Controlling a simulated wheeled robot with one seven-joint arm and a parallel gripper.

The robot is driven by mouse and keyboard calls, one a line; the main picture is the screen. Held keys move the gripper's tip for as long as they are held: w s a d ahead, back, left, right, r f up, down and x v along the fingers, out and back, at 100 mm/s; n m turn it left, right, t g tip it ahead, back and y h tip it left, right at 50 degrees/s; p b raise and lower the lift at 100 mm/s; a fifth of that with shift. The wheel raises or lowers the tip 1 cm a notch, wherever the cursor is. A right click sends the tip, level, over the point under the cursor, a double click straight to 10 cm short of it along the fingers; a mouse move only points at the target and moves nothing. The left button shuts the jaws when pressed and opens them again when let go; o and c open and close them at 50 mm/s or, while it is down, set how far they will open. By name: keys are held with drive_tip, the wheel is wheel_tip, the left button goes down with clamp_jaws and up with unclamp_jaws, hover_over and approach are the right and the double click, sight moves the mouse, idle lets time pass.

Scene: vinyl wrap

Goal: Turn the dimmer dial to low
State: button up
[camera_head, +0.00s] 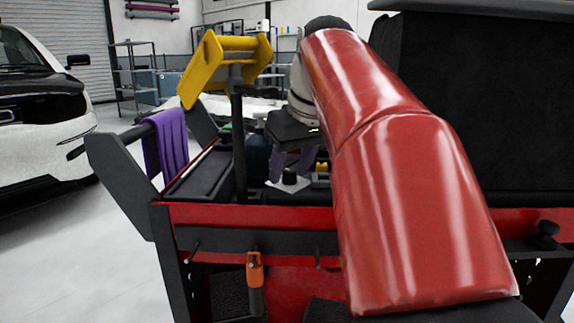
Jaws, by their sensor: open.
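The dimmer dial (289,177) is a small black knob on a pale plate (275,186), on the cart's top. My gripper (289,168) points down over it and is open. Its two greyish-purple fingers are apart, one to the left and one to the right of the knob. The fingertips look close to the knob's height, but I cannot tell whether they touch it. The dial's marking and its setting are too small to read. My red arm hides part of the cart to the right.
A yellow lamp-like fixture (222,62) on a black post rises just left of my gripper. A dark bottle-like object (257,152) stands behind the post. A purple cloth (172,143) hangs on the cart's left handle. A large black box (480,105) stands at right.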

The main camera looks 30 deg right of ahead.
drive_tip(key=c, duration=1)
drive_tip(key=shift+n, duration=0.3)
drive_tip(key=n+y+p, duration=0.1)
drive_tip(key=n+p, duration=0.1)
drive_tip(key=shift+r+n+p, duration=0.15)
drive_tip(key=shift+n+p, duration=0.15)
drive_tip(key=n+p, duration=0.1)
drive_tip(key=n+g+y+p, duration=0.1)
drive_tip(key=n, duration=0.1)
drive_tip(key=shift+w+d+n, duration=0.1)
drive_tip(key=shift+d+n, duration=0.05)
drive_tip(key=shift+n, duration=0.15)
drive_tip(key=n+y+p, duration=0.1)
drive_tip(key=n, duration=0.1)
drive_tip(key=n+g+p, duration=0.1)
drive_tip(key=n+p, duration=0.1)
drive_tip(key=n, duration=0.1)
drive_tip(key=shift+w+g+y, duration=0.1)
drive_tip(key=shift+g+y, duration=0.2)
drive_tip(key=shift+y, duration=0.1)
drive_tip(key=shift+d+f+p, duration=0.1)
drive_tip(key=shift+f+p, duration=0.1)
drive_tip(key=shift+p, duration=0.15)
